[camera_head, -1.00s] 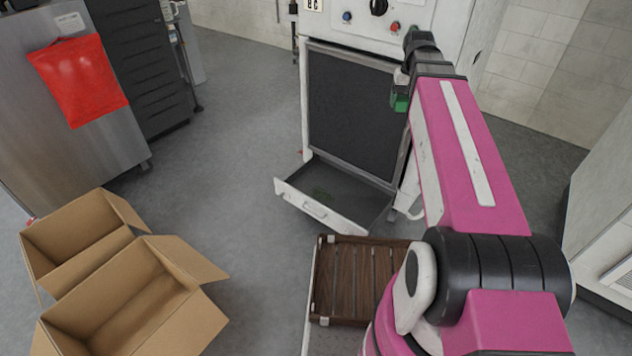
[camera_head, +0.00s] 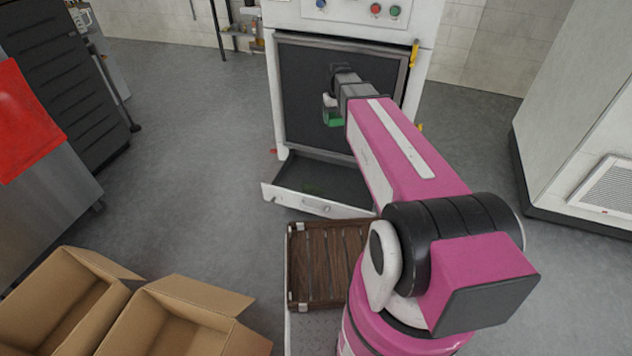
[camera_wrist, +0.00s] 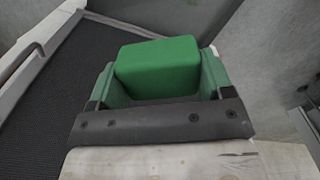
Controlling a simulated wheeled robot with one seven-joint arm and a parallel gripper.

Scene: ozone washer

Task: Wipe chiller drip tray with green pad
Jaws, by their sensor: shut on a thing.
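The green pad (camera_wrist: 158,68) is a block held between the fingers of my gripper (camera_wrist: 158,90), which is shut on it in the wrist view. In the head view my gripper (camera_head: 331,113) hangs in front of the chiller's dark front panel, with a bit of green showing at its tip. The drip tray (camera_head: 316,185) is a shallow drawer pulled out at the foot of the chiller (camera_head: 430,25), with a white front and a dark floor. A faint greenish patch shows in it. My gripper is above the tray and apart from it. My arm hides the tray's right end.
A brown slatted wooden crate (camera_head: 325,265) sits on my base in front of the tray. Open cardboard boxes (camera_head: 180,320) stand at the lower left. A steel cabinet with a red sheet (camera_head: 25,120) is at the left. The floor between is clear.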

